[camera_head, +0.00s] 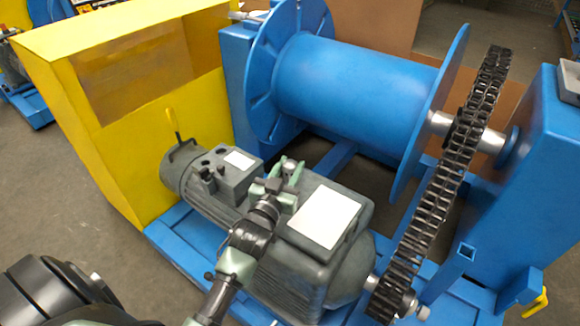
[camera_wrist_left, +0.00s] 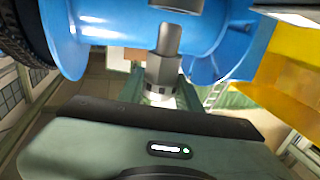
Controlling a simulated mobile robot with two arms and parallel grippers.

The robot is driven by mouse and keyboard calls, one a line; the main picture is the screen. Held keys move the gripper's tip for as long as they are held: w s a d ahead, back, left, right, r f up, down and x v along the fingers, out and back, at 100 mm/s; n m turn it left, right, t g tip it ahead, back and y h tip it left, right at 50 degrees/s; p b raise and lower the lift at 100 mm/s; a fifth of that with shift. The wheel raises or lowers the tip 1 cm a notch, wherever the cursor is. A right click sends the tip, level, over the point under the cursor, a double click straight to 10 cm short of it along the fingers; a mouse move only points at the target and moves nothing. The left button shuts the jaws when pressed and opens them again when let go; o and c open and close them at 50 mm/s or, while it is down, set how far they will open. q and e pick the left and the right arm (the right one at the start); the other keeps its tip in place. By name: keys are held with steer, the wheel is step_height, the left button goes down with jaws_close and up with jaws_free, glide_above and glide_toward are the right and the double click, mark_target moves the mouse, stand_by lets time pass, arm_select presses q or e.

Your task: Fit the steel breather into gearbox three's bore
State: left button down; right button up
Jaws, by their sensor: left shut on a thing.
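My left gripper (camera_head: 285,170) is over the grey-green motor and gearbox unit, near the edge of the gearbox (camera_head: 352,250) with the white plate. In the left wrist view the gripper's greenish fingers are shut on the steel breather (camera_wrist_left: 161,72). The breather has a knurled or slotted body and a narrower stem pointing up in that picture, away from the palm. In the head view the breather is too small and covered to make out clearly. The gearbox bore is not visible, and no number shows on the gearbox. My right gripper is not in view.
A blue cable drum (camera_head: 350,90) stands behind the gearbox. A black chain (camera_head: 435,190) runs along its right side. A yellow cabinet (camera_head: 90,120) stands at left. A grey cylindrical part (camera_wrist_left: 178,5) is cut off at the wrist view's top edge.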

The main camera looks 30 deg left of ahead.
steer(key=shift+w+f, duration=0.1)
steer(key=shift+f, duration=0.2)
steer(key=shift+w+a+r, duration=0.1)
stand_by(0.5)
arm_select(q)
steer(key=shift+p, duration=0.3)
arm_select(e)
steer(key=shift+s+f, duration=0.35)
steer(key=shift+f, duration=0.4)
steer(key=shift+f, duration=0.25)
arm_select(q)
steer(key=shift+f, duration=0.15)
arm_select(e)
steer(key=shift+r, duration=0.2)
arm_select(q)
steer(key=shift+f, duration=0.1)
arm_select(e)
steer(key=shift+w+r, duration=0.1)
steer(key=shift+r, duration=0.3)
